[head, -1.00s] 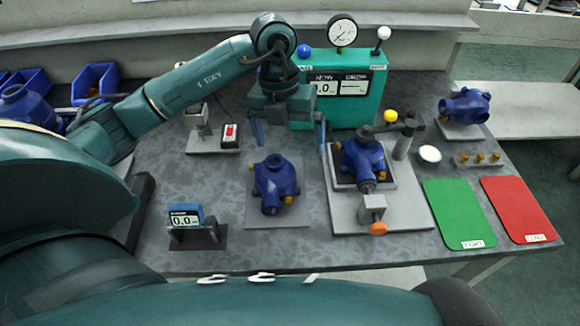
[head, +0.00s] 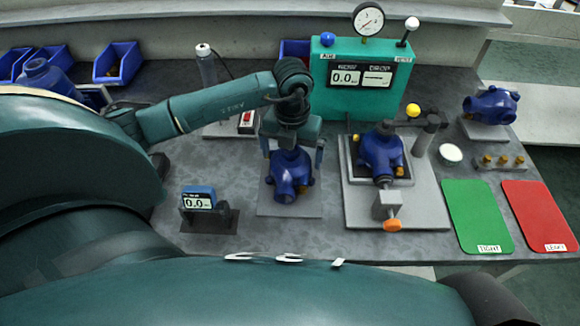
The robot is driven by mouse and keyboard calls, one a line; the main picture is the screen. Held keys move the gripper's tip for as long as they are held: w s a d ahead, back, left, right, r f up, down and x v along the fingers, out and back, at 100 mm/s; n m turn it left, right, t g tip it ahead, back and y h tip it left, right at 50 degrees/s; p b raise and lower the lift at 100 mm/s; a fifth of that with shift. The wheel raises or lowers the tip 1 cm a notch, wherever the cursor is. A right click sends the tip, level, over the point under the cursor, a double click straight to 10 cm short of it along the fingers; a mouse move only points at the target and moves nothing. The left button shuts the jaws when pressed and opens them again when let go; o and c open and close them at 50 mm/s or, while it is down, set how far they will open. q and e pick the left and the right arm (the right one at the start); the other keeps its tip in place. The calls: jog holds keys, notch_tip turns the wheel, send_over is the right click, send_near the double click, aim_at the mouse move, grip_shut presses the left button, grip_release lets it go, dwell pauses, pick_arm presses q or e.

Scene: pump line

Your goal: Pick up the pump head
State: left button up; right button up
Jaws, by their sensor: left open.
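A blue pump head (head: 290,178) with brass-coloured ports sits on a flat grey plate (head: 305,208) in the middle of the table. My left gripper (head: 293,160) is directly over it, open, with one finger on each side of its upper part. Whether the fingers touch it cannot be told. A second blue pump head (head: 381,152) sits in a fixture (head: 420,208) to the right, with an orange-handled clamp in front. A third one (head: 491,104) rests on a stand at the far right. My right gripper is not in view.
A teal test box (head: 362,85) with a gauge stands behind. A small blue-topped display (head: 199,200) stands at front left. Green (head: 478,215) and red (head: 540,215) mats lie at right. Small brass parts (head: 503,160) sit on a strip. Blue bins (head: 118,62) are at back left.

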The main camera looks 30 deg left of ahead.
pick_arm(q)
jog(key=shift+f, duration=0.65)
jog(key=shift+c, duration=0.6)
jog(key=shift+r, duration=0.1)
jog(key=c, duration=0.9)
